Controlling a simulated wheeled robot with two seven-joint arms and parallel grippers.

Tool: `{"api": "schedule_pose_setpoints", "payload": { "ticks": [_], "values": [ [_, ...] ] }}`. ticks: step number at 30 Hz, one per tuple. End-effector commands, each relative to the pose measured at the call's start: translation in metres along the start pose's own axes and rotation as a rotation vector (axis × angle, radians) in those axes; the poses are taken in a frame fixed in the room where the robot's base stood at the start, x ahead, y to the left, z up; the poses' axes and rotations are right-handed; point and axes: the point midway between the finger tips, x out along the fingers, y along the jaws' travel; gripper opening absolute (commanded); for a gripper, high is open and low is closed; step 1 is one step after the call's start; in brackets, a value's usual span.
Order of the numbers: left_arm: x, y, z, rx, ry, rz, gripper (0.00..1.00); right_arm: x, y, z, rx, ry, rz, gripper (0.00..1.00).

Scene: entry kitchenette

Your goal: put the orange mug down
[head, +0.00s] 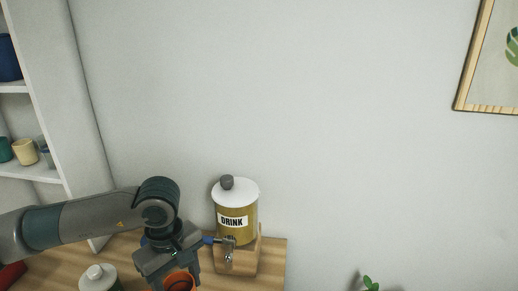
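The orange mug (181,282) is at the bottom edge of the head view, its lower part cut off by the frame. My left gripper (177,279) points down at it, with the mug between its fingers. It looks shut on the mug, though the fingertips are partly hidden. Whether the mug touches the wooden counter (268,265) cannot be seen. My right gripper is not in view.
A golden dispenser labelled DRINK (239,218) stands on a wooden block (244,262) just right of my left gripper, its tap (229,252) facing forward. A white-lidded jar (98,279) stands at left. Shelves (38,178) hold cups. A plant (369,284) shows lower right.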

Motion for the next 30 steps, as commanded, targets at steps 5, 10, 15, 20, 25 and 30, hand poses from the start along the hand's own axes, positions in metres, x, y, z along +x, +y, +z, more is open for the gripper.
{"api": "schedule_pose_setpoints", "payload": {
  "ticks": [5,10,15,20,25,30],
  "values": [
    [0.002,-0.012,-0.001,0.211,0.003,0.0,0.24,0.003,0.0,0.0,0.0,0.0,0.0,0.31],
    [0.004,-0.023,-0.001,0.414,0.004,-0.002,0.24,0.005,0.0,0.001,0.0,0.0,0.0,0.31],
    [0.006,-0.033,-0.001,0.609,0.006,-0.003,0.24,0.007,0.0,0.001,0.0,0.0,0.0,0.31],
    [0.007,-0.04,-0.001,0.752,0.007,-0.005,0.24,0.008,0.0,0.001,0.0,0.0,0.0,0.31],
    [0.008,-0.044,-0.001,0.835,0.007,-0.006,0.24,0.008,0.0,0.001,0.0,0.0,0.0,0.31],
    [0.008,-0.045,-0.001,0.858,0.007,-0.006,0.24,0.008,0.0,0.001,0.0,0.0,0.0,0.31]
  ]
}}
